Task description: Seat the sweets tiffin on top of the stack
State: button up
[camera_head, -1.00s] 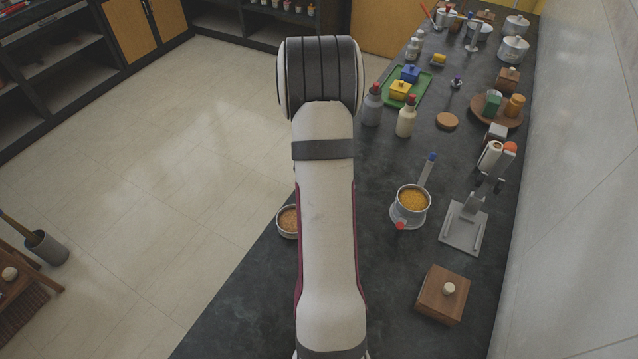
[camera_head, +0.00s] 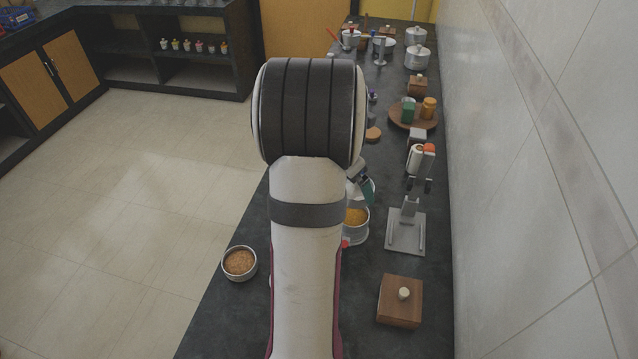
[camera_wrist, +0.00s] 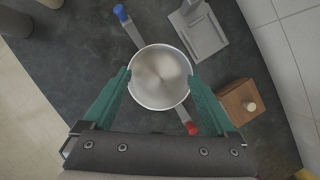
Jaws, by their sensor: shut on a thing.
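The sweets tiffin (camera_wrist: 160,78), a round steel tin with pale contents, is between the green fingers of my gripper (camera_wrist: 160,84) in the wrist view. My gripper is shut on it. In the head view one green finger (camera_head: 368,194) shows above the stack, and my arm hides most of the held tin. The stack's top tin (camera_head: 357,217) holds yellow-orange food and is partly hidden by my arm. In the wrist view the held tin covers the stack; its blue-tipped clasp (camera_wrist: 129,26) and red-tipped clasp (camera_wrist: 188,126) stick out on opposite sides.
A tin of brown food (camera_head: 240,262) stands at the counter's left edge. A grey metal stand (camera_head: 405,232) and a wooden box with a pale knob (camera_head: 400,302) are right of the stack. A round wooden tray (camera_head: 413,118) with jars is farther back, near the tiled wall.

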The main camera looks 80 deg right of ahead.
jog(key=shift+f, duration=2.7)
jog(key=shift+f, duration=0.6)
jog(key=o, duration=1)
jog(key=shift+o, duration=0.2)
jog(key=shift+r, duration=3.05)
